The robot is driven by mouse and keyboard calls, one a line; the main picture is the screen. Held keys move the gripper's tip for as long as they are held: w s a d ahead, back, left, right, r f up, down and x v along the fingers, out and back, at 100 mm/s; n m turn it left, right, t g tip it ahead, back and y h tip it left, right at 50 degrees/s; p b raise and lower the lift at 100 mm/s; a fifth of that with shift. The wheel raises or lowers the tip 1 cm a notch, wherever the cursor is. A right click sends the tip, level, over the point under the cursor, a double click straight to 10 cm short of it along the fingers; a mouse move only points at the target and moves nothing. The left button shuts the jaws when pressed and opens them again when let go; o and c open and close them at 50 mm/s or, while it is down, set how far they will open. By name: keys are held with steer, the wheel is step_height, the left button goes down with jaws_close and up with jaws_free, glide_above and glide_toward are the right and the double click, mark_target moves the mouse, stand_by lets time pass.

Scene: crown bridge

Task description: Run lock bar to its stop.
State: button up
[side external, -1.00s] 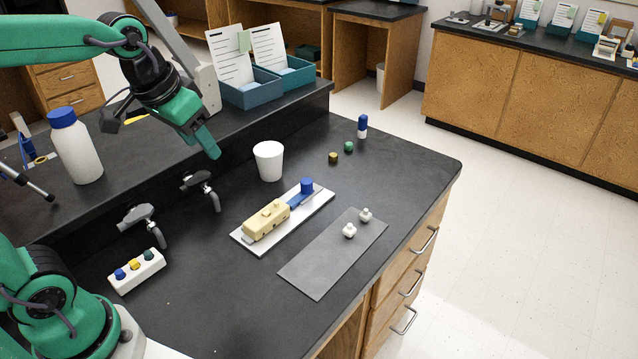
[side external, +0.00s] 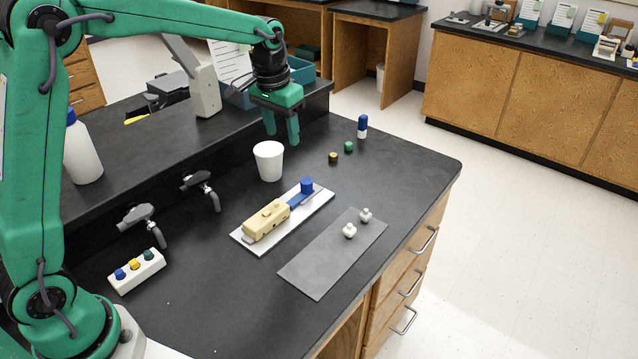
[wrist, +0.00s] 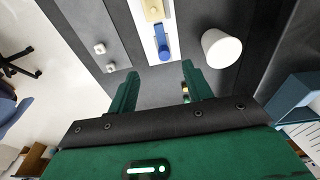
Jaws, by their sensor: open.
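The lock bar is blue (side external: 299,198) with a raised blue knob (side external: 307,186) at its far right end. It lies on a white base plate (side external: 262,246), with its other end at a tan block (side external: 267,217). In the wrist view the blue bar (wrist: 162,40) shows ahead of the fingers, below the tan block (wrist: 153,10). My gripper (side external: 282,137) is open and empty, pointing down above the bench behind the white cup. In the wrist view its fingers (wrist: 158,85) are apart with nothing between them. Whether the bar touches a stop cannot be told.
A grey mat (side external: 315,275) with two white pieces lies at the front. Small green and dark caps (side external: 348,147) and a blue-white bottle (side external: 362,126) stand to the right.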

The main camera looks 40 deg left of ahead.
steer(key=g, duration=0.1)
glide_above(306, 181)
step_height(306, 181, down, 10)
steer(key=shift+w, duration=0.1)
steer(key=shift+f, duration=3.9)
